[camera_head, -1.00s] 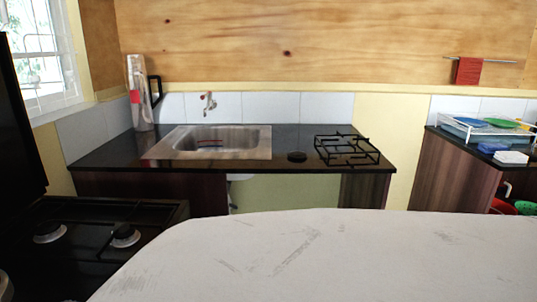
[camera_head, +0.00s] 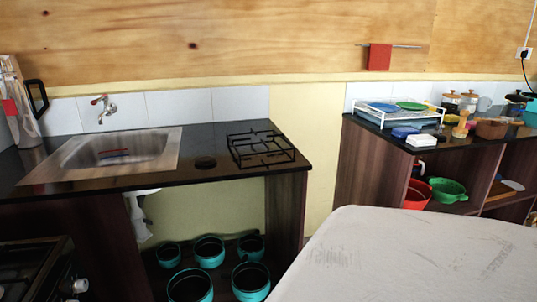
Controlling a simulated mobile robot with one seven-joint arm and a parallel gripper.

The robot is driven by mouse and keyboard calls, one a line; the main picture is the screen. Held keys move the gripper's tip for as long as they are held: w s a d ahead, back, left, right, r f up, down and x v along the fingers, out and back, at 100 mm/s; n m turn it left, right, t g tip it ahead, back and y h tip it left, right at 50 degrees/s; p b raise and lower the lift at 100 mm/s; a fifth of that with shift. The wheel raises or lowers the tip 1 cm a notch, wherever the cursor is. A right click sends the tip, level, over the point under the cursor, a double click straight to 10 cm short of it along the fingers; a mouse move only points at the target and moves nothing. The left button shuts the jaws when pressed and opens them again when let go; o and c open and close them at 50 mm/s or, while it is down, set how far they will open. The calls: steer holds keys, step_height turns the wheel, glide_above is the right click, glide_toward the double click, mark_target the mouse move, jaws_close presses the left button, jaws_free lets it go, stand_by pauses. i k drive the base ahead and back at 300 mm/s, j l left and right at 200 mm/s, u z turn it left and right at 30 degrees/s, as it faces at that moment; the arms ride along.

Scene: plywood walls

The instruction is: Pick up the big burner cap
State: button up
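A small round black disc (camera_head: 205,163), which looks like the burner cap, lies on the dark countertop (camera_head: 215,180). It sits between the steel sink (camera_head: 115,152) and the black pan-support grate (camera_head: 261,149), apart from both. Its exact size is hard to judge from here. No other loose cap is clear in view. My gripper is not in view, so its state and its place relative to the disc do not show.
A pale table-like surface (camera_head: 420,255) fills the lower right. Part of a black stove (camera_head: 35,270) is at lower left. Several teal pots (camera_head: 208,250) stand under the counter. A second counter (camera_head: 375,170) at right holds a dish rack (camera_head: 400,115).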

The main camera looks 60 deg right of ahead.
mark_target(207, 160)
steer(key=i+j+z, duration=0.1)
steer(key=z, duration=1.3)
steer(key=k+l+u, duration=0.1)
steer(key=u, duration=0.85)
steer(key=i+j+u, duration=0.1)
steer(key=u, duration=0.6)
steer(key=z, duration=1.65)
steer(key=i+l, duration=0.1)
steer(key=l, duration=0.2)
steer(key=i+l+u, duration=0.1)
steer(key=l, duration=0.15)
steer(key=i+l, duration=0.1)
steer(key=l, duration=0.2)
